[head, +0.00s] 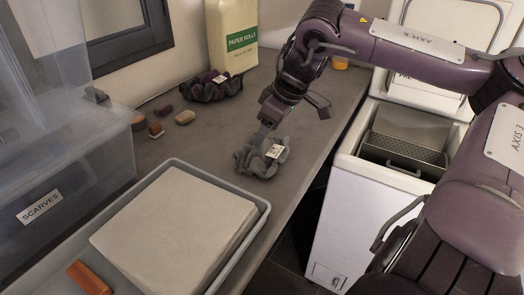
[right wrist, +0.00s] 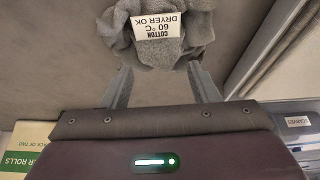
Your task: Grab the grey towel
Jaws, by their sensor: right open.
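The grey towel (head: 262,158) lies crumpled on the grey counter, near its right edge. It has a white care label, which reads "COTTON 60 °C DRYER OK" in the right wrist view, where the towel (right wrist: 154,45) is at the top. My right gripper (head: 268,138) reaches down at the towel in the head view. In the right wrist view its two fingers (right wrist: 158,82) are spread apart at the towel's near edge, with nothing clearly held between them. My left gripper is not in view.
A grey tray (head: 262,205) with a folded pale cloth (head: 170,235) stands in front of the towel. Dark purple cloth (head: 212,87), small stones or soaps (head: 185,117) and a paper rolls pack (head: 232,35) are behind. A clear scarves box (head: 65,180) stands left; an open toploader (head: 405,150) stands right.

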